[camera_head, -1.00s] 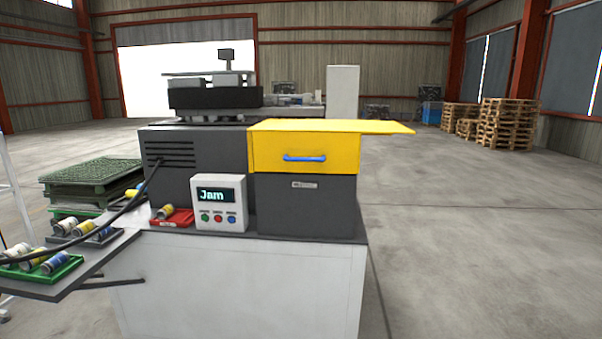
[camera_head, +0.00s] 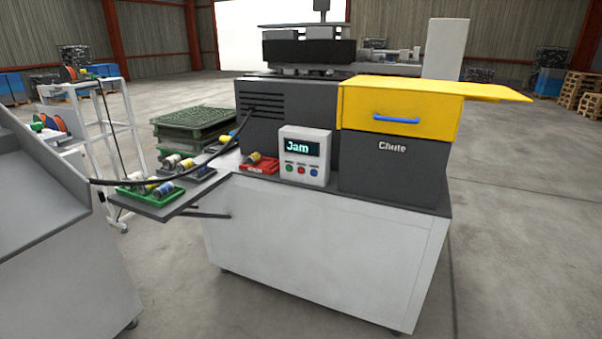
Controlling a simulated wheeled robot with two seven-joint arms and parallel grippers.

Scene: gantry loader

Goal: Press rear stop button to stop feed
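A white control box (camera_head: 305,155) stands on the front of the machine cabinet, and its small screen (camera_head: 299,148) reads "Jam". Below the screen are a green button (camera_head: 289,168), a red button (camera_head: 301,170) and a blue button (camera_head: 313,172). I cannot tell from the labels which one is the rear stop button. To the right is a dark box marked "Chute" (camera_head: 392,165) under a yellow cover (camera_head: 398,105) with a blue handle (camera_head: 396,120). Neither of my grippers shows in the head view.
A red tray (camera_head: 259,168) with a cylinder sits left of the control box. A side shelf (camera_head: 170,208) holds a green tray (camera_head: 150,194) with several cylinders. A grey sloped cabinet (camera_head: 45,215) stands at the near left. The floor at the right is clear.

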